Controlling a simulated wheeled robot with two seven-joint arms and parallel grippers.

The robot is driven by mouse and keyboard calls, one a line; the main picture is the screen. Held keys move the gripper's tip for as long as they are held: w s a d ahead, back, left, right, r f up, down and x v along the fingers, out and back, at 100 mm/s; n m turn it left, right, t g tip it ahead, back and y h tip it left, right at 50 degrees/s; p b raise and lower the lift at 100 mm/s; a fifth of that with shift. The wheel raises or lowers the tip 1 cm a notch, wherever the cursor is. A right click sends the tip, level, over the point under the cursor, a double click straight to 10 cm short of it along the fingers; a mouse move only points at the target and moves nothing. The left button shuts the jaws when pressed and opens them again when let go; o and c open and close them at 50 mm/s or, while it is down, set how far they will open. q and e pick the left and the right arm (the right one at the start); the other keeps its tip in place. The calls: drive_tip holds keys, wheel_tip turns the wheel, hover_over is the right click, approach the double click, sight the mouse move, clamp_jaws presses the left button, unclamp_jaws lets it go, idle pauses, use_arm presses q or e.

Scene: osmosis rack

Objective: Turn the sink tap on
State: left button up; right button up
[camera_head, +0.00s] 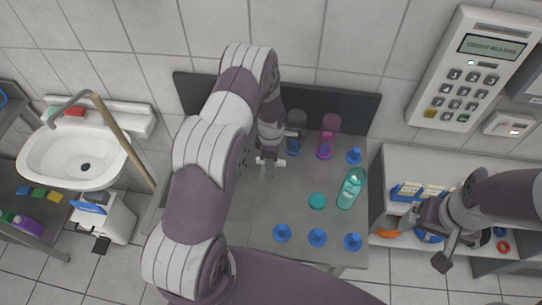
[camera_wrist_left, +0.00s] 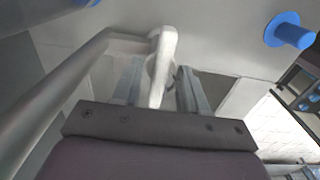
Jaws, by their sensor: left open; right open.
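The white sink (camera_head: 75,158) is on the wall at the left in the head view. A grey curved spout (camera_head: 68,103) reaches over its basin. My left gripper (camera_head: 269,162) is open above the grey worktop (camera_head: 255,205), well right of the sink. In the left wrist view a pale upright lever-like piece (camera_wrist_left: 162,65) stands between its open fingers, and a grey tube (camera_wrist_left: 50,95) runs from its top to the lower left. I cannot tell whether the fingers touch it. My right gripper (camera_head: 428,238) is open at the right, by the shelf unit.
A brown stick (camera_head: 122,140) leans against the sink. The white shelf unit (camera_head: 400,165) is at the right, under a keypad panel (camera_head: 475,72).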

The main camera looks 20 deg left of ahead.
use_arm(q)
drive_tip(key=c, duration=0.7)
drive_tip(key=shift+f+m+b, duration=0.15)
drive_tip(key=shift+m+b, duration=1.15)
drive_tip(key=shift+m, duration=0.2)
drive_tip(key=shift+m+b, duration=1.1)
drive_tip(key=shift+m, duration=0.8)
drive_tip(key=shift+r, duration=0.2)
drive_tip(key=o, duration=0.7)
drive_tip(key=shift+a, duration=0.1)
